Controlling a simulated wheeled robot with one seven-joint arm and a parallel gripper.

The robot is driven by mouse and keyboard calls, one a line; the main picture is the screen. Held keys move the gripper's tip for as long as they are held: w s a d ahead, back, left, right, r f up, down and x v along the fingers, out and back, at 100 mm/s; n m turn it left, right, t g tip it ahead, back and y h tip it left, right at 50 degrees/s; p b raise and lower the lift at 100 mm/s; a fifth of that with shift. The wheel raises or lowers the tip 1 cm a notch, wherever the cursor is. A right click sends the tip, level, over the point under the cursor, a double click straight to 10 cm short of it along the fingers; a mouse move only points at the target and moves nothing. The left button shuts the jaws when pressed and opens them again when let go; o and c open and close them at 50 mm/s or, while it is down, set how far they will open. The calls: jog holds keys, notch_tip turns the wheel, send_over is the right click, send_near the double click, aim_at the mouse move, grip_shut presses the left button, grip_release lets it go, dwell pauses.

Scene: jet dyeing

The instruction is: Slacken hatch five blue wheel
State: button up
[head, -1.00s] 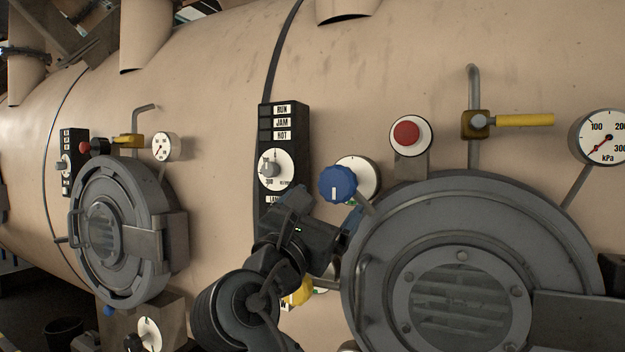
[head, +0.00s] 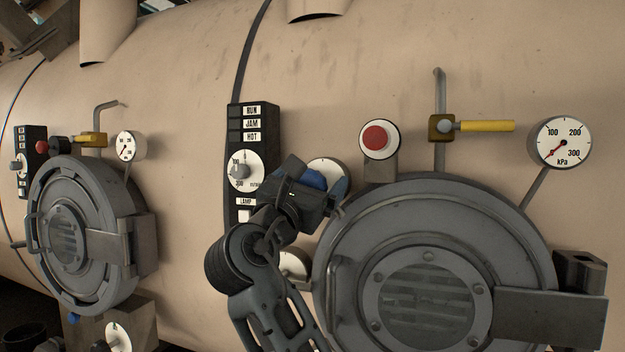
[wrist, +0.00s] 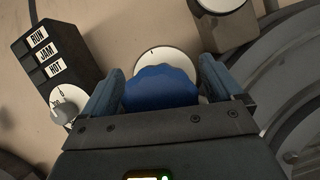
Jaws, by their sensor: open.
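The blue wheel (head: 314,180) stands in front of a white round dial plate (head: 327,172) at the upper left of the large grey hatch (head: 430,285). In the head view my gripper (head: 328,188) covers much of the wheel. In the wrist view the blue wheel (wrist: 160,88) sits between my two open fingers (wrist: 160,85), with the white plate (wrist: 165,60) behind it. The fingers lie on either side of the wheel; I cannot tell whether either touches it. The wheel's lower part is hidden by the gripper body.
A black panel (head: 253,120) with RUN, JAM and HOT labels and a knob is close left. A red button (head: 375,137), a yellow-handled valve (head: 485,126) and a kPa gauge (head: 560,143) are to the right. A second hatch (head: 75,240) is far left.

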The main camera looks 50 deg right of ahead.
jog(key=c, duration=1)
jog(key=shift+o, duration=0.2)
